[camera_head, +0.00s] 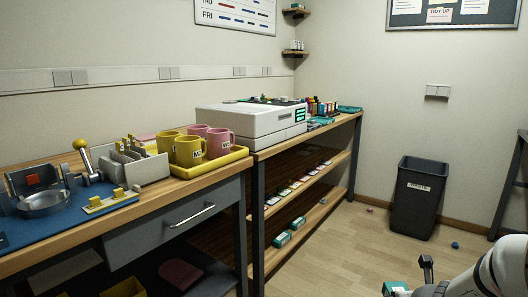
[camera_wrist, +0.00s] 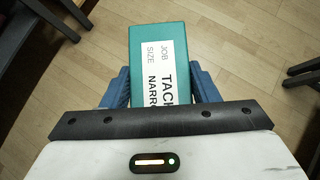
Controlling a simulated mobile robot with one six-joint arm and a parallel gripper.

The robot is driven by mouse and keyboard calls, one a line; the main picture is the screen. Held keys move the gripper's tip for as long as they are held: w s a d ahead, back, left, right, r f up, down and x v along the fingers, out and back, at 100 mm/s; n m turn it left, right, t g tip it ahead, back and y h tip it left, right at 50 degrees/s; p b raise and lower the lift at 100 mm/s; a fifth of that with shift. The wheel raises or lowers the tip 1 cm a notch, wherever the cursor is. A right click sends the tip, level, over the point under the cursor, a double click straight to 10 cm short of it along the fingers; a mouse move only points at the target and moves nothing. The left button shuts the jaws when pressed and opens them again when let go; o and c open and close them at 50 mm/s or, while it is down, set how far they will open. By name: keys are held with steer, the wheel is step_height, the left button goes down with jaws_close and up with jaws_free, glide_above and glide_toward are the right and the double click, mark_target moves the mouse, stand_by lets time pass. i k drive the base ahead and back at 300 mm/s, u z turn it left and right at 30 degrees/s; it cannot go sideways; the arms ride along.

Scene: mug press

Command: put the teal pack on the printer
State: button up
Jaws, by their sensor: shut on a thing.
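My gripper (camera_wrist: 160,88) is shut on the teal pack (camera_wrist: 148,38), with a blue finger on each side of it in the wrist view. The pack has a white label with black print, partly hidden by my gripper. It is held above the wooden floor. In the head view the pack (camera_head: 396,287) shows only in part at the bottom right edge, beside my gripper (camera_head: 424,284). The white printer (camera_head: 250,125) stands on the wooden bench by the back wall, far from my gripper. Several small dark things lie on its top.
Left of the printer, a yellow tray (camera_head: 235,157) holds mugs. Other teal packs (camera_head: 281,240) lie on the low shelf under the printer. A dark waste bin (camera_head: 416,200) stands in the corner. Small things lie on the floor, which is mostly clear between bench and bin.

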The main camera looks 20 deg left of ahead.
mark_target(233, 108)
steer(key=u, duration=0.95)
steer(key=i, duration=1)
steer(key=u, duration=0.1)
